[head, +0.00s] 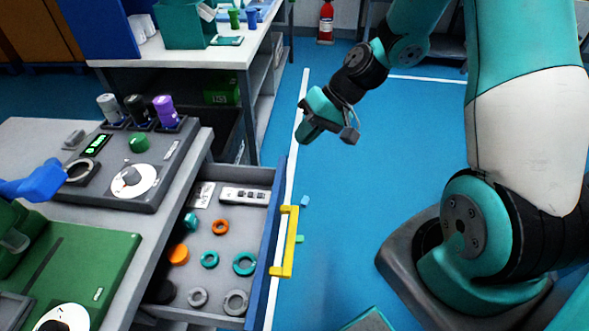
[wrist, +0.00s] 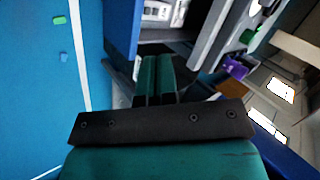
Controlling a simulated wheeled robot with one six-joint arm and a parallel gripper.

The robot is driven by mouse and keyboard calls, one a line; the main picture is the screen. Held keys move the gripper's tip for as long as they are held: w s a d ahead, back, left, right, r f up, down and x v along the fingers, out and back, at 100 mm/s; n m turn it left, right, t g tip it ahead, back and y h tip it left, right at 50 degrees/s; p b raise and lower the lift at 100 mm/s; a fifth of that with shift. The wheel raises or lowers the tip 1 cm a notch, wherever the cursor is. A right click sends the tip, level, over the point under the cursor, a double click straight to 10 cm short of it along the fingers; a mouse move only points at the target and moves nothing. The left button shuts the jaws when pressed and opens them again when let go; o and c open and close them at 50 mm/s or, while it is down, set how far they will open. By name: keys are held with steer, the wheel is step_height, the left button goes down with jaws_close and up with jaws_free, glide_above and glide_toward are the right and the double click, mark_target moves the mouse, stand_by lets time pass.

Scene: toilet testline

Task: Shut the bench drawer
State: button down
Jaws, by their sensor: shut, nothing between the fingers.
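The bench drawer (head: 262,225) is pulled open at the right side of the grey bench (head: 190,190). Its blue front carries a yellow handle (head: 290,242) that faces the open floor. Inside lie several teal, orange and grey rings, a white card and a grey strip with holes. My gripper (head: 304,137) is in the air beyond the drawer's far end, apart from the handle and touching nothing visible. In the wrist view its two teal fingers (wrist: 154,78) are together and empty. The handle cannot be made out in the wrist view.
A device with a dial (head: 132,178) and coloured-capped jars stands on the bench beside a green panel (head: 70,265). A second workbench (head: 180,52) stands behind. Floor right of the drawer is mostly clear.

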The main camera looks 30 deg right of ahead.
steer(key=d+f+m+t, duration=0.3)
steer(key=d+f+m, duration=0.3)
steer(key=d+f, duration=0.5)
steer(key=a+r+p+x, duration=0.1)
steer(key=p+x, duration=0.1)
steer(key=x, duration=1.2)
steer(key=shift+w+a+r, duration=0.3)
steer(key=shift+w+a, duration=0.1)
steer(key=shift+w, duration=0.05)
